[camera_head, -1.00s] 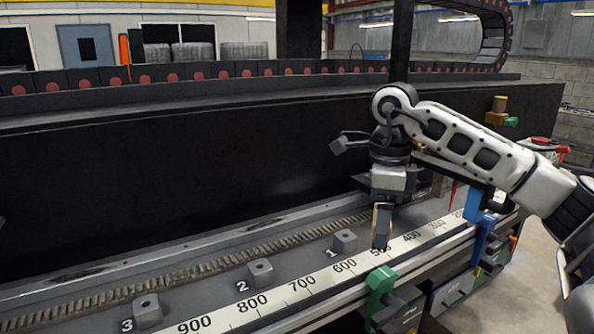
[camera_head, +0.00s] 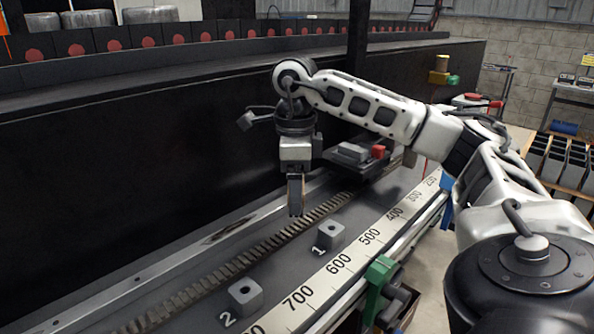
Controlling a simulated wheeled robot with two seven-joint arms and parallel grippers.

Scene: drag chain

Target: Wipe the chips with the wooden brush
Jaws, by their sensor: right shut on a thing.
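My right gripper (camera_head: 296,196) points down over the toothed rack strip (camera_head: 262,250), behind and left of the block marked 1 (camera_head: 329,236). It is shut on a narrow upright piece, which I take to be the wooden brush; the fingers hide most of it. I cannot tell whether its lower end touches the rack. No chips can be made out on the rack or the grey bed. My left gripper is not in view.
The block marked 2 (camera_head: 244,296) stands on the bed nearer me. A numbered scale (camera_head: 338,264) runs along the front edge, with a green clamp (camera_head: 381,273) beside it. A dark carriage with a red part (camera_head: 378,151) sits behind the arm. A black wall (camera_head: 120,180) rises behind the rack.

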